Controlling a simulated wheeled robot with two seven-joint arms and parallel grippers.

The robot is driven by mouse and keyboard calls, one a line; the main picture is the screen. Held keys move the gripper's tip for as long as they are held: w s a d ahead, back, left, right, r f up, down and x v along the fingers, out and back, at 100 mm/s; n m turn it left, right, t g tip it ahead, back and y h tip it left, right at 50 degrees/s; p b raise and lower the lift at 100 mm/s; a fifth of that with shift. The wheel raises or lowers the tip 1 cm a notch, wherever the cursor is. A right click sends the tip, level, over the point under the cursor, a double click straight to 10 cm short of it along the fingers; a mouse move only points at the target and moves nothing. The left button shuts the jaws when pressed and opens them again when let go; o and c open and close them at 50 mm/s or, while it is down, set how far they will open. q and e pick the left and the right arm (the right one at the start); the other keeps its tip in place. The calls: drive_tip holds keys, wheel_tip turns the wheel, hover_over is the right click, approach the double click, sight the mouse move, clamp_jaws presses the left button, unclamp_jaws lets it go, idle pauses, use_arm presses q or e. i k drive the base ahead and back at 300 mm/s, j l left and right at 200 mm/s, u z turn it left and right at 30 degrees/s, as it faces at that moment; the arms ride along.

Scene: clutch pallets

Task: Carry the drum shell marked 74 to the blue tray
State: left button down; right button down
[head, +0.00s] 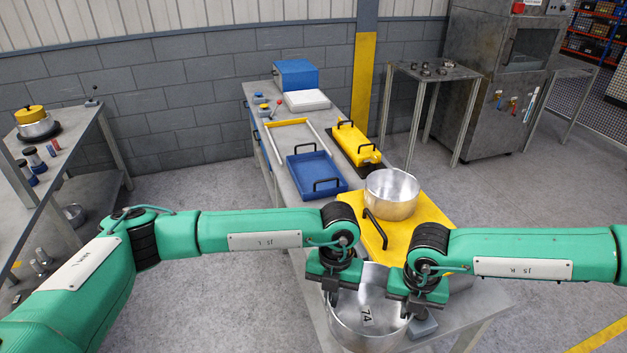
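The drum shell marked 74 (366,335) is a silver open-topped metal cylinder at the near end of the bench, with its label facing me. My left gripper (330,293) points down at the shell's left rim. My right gripper (409,308) points down at its right rim. The fingers overlap the rim on both sides, and I cannot tell whether they are closed on it. I cannot tell whether the shell rests on the bench or hangs just above it. The blue tray (296,187) with black handles lies further back on the bench, and its visible floor is empty.
A yellow tray or board (436,212) with a black handle lies just beyond the shell, bearing another silver shell (391,195). A yellow lidded case (355,146) stands right of the blue tray. A yellow-and-white frame (290,122) and blue box (295,75) are further back.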

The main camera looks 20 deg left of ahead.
sight(315, 176)
drive_tip(key=j+z, duration=0.4)
drive_tip(key=j, duration=1.05)
drive_tip(key=i+j+z, duration=0.1)
drive_tip(key=j, duration=0.25)
drive_tip(key=i+j+z, duration=0.1)
drive_tip(key=i+j, duration=0.15)
drive_tip(key=j, duration=0.15)
drive_tip(key=i+j, duration=0.15)
drive_tip(key=j, duration=0.2)
drive_tip(key=i+j+z, duration=0.1)
drive_tip(key=j, duration=0.25)
drive_tip(key=i+j+z, duration=0.25)
drive_tip(key=i+j, duration=0.15)
drive_tip(key=j, duration=0.3)
drive_tip(key=i+j+z, duration=0.2)
drive_tip(key=i+j, duration=0.65)
drive_tip(key=j, duration=0.1)
